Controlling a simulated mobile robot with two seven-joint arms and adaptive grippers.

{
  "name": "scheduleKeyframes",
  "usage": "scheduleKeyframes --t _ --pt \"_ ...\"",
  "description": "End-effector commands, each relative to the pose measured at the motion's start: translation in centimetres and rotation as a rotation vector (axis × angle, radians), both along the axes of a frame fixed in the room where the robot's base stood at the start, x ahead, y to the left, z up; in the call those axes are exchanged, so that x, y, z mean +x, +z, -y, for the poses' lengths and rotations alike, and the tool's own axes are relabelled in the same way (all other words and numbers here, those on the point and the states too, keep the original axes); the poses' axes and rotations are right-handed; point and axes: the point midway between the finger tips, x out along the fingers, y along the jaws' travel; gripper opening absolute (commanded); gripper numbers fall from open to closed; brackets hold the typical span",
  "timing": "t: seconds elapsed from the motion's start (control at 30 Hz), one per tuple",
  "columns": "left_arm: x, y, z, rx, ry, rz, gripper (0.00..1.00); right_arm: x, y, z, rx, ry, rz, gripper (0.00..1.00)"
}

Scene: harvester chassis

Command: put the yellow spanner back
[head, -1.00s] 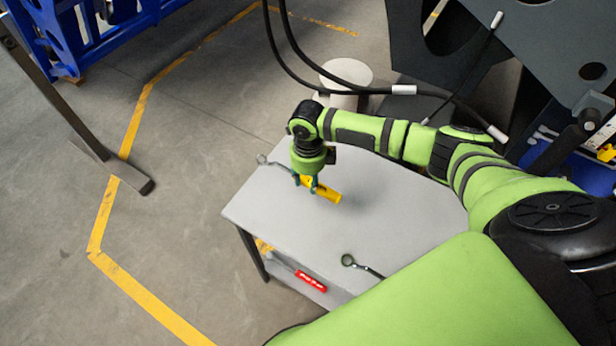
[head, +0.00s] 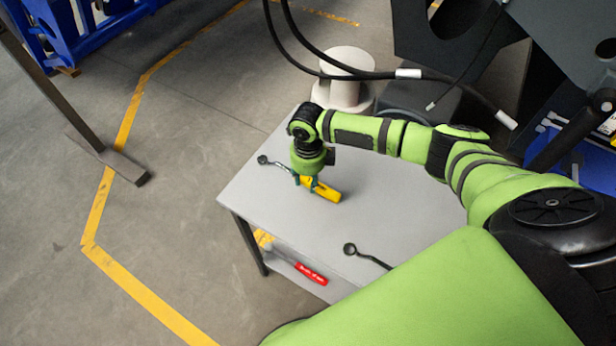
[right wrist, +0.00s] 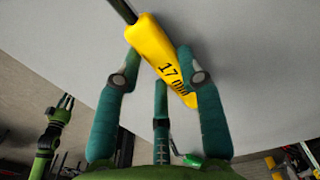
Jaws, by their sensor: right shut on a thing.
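The yellow spanner (head: 325,191) has a yellow handle and a dark shaft with a ring end at the left. My right gripper (head: 306,187) is shut on its handle over the grey table (head: 245,200). In the right wrist view the fingers (right wrist: 160,78) sit on both sides of the yellow handle (right wrist: 158,50), which reads 17 mm. I cannot tell whether the spanner touches the table top. My left gripper (right wrist: 62,108) shows small at the left of the right wrist view, its fingers apart and empty.
Another dark spanner (head: 368,256) lies at the table's near side. A red-handled tool (head: 312,273) lies on the shelf below. A white round stand (head: 347,75) and black hoses are behind the table. Dark machine panels stand at the right. The table top's middle is clear.

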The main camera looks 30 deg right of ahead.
Motion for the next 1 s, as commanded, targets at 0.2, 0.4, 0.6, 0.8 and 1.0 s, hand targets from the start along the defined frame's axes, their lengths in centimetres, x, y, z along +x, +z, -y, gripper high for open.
scheduleKeyframes --t 0.2,0.4,0.6,0.8,1.0 --pt "0.0 0.1 0.0 0.000 0.000 0.001 0.31 0.1 0.1 0.0 0.001 0.000 0.002 0.66" --pt "0.0 0.1 0.0 0.000 0.000 0.001 0.31 0.0 0.1 0.0 0.001 0.000 0.001 0.66" --pt "0.0 0.1 -0.1 0.002 -0.001 0.001 0.31 0.0 0.6 0.0 0.001 0.001 0.001 0.66" --pt "0.0 0.1 0.0 0.000 0.000 0.001 0.31 0.2 3.9 0.0 0.001 0.001 0.005 0.66" --pt "0.1 0.0 0.0 0.000 0.000 0.001 0.31 0.1 8.3 0.0 0.000 0.002 0.006 0.66"
